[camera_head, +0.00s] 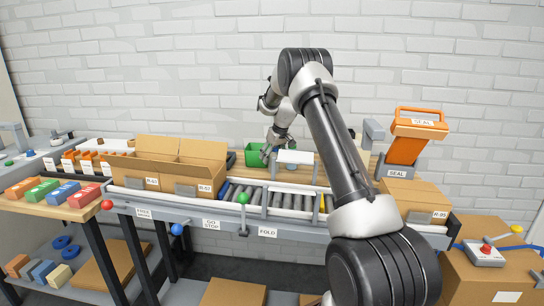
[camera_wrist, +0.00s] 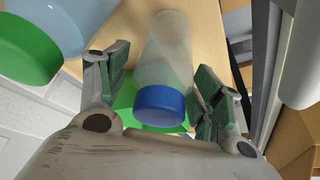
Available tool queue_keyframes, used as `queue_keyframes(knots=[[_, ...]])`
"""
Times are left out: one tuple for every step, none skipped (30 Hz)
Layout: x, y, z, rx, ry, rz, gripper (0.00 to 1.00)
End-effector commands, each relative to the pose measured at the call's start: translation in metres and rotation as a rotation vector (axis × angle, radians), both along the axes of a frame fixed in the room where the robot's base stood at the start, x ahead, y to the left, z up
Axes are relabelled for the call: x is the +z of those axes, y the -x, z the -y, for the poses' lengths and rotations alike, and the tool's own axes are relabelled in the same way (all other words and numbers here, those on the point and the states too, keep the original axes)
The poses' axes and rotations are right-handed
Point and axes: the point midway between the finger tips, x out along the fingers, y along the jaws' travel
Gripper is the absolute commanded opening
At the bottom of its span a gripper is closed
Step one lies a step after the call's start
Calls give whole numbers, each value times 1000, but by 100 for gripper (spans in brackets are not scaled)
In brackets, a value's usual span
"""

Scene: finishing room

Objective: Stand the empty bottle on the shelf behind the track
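A translucent pale bottle with a blue cap (camera_wrist: 160,105) lies between the fingers of my gripper (camera_wrist: 165,85) in the wrist view, its cap toward the camera. The fingers have green pads, and narrow gaps show between them and the bottle. In the head view my gripper (camera_head: 267,150) is low behind the roller track (camera_head: 275,195), near the wooden shelf (camera_head: 238,170). The bottle cannot be made out there. The wooden surface (camera_wrist: 215,45) shows beyond the bottle in the wrist view. I cannot tell whether the bottle touches it.
A green object (camera_head: 252,154) stands behind the track. In the wrist view a pale blue object with a green end (camera_wrist: 28,48) is close on the left. An open carton (camera_head: 165,165) is left on the track, an orange sealer (camera_head: 405,140) right.

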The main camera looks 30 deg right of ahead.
Motion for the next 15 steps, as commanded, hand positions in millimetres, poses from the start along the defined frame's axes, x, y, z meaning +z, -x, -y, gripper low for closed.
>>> queue_keyframes(knots=[[0,0,0,0,0,0,66],[0,0,0,0,0,0,66],[0,0,0,0,0,0,66],[1,0,0,0,0,0,66],[2,0,0,0,0,1,66],[5,0,0,1,1,1,66],[8,1,0,0,1,2,66],[11,2,1,0,0,3,66],[17,4,1,-1,1,3,66],[22,6,2,-1,1,3,66],[28,9,2,-1,1,3,66],[36,12,3,-1,1,4,66],[43,15,4,-1,1,4,66],[50,17,4,-1,1,4,66],[58,21,5,-1,1,3,66]])
